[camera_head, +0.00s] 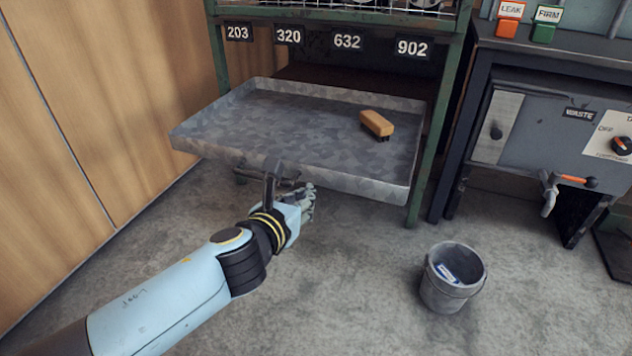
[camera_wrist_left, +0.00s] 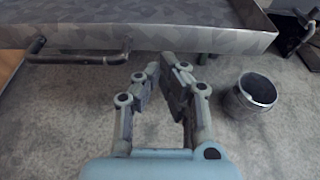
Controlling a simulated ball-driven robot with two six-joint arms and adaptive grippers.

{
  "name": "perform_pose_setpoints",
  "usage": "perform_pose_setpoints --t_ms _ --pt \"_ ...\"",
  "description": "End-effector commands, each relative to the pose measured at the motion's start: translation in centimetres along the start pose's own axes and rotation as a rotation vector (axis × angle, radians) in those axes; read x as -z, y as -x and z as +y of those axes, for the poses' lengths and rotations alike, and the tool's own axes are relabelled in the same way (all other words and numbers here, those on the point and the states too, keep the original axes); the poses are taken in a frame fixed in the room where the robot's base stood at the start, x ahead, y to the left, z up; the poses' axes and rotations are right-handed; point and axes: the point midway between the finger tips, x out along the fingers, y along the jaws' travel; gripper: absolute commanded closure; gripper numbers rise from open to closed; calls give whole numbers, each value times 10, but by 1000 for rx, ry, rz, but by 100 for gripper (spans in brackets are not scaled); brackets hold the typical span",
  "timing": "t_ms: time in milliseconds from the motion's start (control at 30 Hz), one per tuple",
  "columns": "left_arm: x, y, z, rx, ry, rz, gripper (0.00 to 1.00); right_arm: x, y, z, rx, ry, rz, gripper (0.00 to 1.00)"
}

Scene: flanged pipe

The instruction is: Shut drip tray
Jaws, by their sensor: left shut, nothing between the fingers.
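The drip tray (camera_head: 290,133) is a wide grey metal tray, pulled well out from the green rack in the head view. A brush-like block with a tan top (camera_head: 377,124) lies in it toward the right. A dark bar handle (camera_wrist_left: 78,57) under that wall is to the left of the fingers. Contact with the tray cannot be told. My right gripper is not in view.
A grey bucket (camera_head: 453,277) stands on the floor at right; it also shows in the wrist view (camera_wrist_left: 250,97). A grey waste cabinet (camera_head: 540,130) with an orange-handled tap stands right of the rack. A wooden wall (camera_head: 70,120) is at left.

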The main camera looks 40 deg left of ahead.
Motion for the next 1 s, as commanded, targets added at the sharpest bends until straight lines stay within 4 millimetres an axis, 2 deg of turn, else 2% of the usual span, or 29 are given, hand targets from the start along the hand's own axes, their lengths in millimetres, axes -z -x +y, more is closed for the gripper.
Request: perform_pose_setpoints --t_ms 100,333,1000 --pt "3 -26 0 0 0 1 100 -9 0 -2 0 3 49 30" --pt "-8 -56 0 0 0 0 100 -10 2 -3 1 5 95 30" --pt "-15 -70 0 0 0 -2 100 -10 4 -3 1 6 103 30"
